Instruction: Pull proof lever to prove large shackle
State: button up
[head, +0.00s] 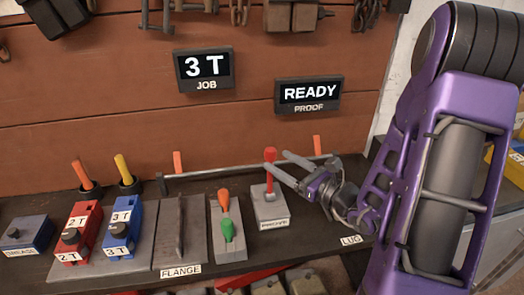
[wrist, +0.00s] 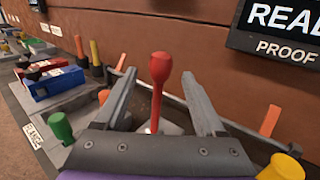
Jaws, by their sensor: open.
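The proof lever (head: 270,172) is red with a round knob and stands upright on a grey box labelled PROOF (head: 268,210). My gripper (head: 277,162) is at the lever from the right, with its fingers apart. In the wrist view the red lever (wrist: 157,95) stands between the two open fingers, with a visible gap on each side. The proof display (head: 309,94) reads READY, and the job display (head: 204,68) reads 3 T. I cannot pick out the large shackle for certain; my gripper and arm cover part of the LUG end of the bench.
Left of the lever are a block with orange and green levers (head: 227,228), a FLANGE plate (head: 168,232), a blue 3 T block (head: 122,232), and a red 2 T block (head: 78,232). A thin rail (head: 215,171) runs behind. Dark hardware hangs on the wall above.

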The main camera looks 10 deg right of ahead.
jog(key=x, duration=0.7)
jog(key=shift+w, duration=0.2)
jog(key=shift+a, duration=0.1)
grip_shut()
dwell(1.0)
